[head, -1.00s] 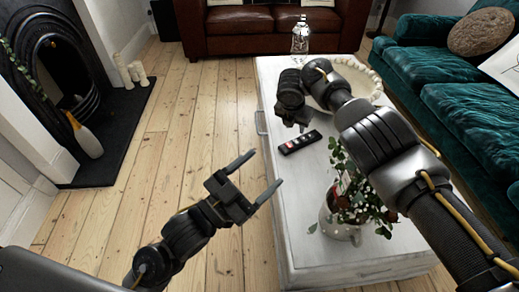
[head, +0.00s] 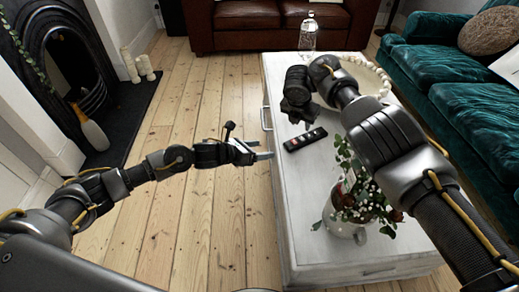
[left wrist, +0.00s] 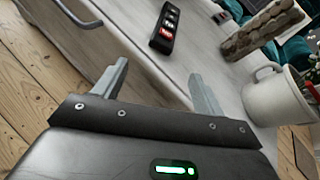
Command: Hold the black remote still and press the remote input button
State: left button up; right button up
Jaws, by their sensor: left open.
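The black remote (head: 305,139) lies on the white table near its left edge, with white and red buttons facing up. In the left wrist view the remote (left wrist: 165,28) is ahead of the gripper, beyond the fingertips. My left gripper (head: 262,150) is at the table's left edge, left of the remote and apart from it. In the left wrist view its fingers (left wrist: 160,75) are spread with nothing between them. My right gripper (head: 298,118) hangs over the table just behind the remote, pointing down. Its fingers are too dark and small to tell their opening.
The white table (head: 298,205) carries a plant in a white pot (head: 345,225) at the front, a beaded tray (head: 380,78) and a glass bottle (head: 308,33) at the back. A drawer handle (head: 266,115) sticks out on its left side.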

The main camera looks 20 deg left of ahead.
aim_at(286, 147)
pick_arm(q)
jog(key=m, duration=0.3)
jog(key=shift+d, duration=0.1)
jog(key=x, duration=1)
jog(key=shift+w+d+f, duration=0.1)
jog(key=shift+w+d, duration=0.15)
jog(key=c, duration=1.1)
jog(key=shift+c, duration=0.2)
pick_arm(e)
jog(key=shift+c, duration=0.2)
grip_shut()
dwell(0.9)
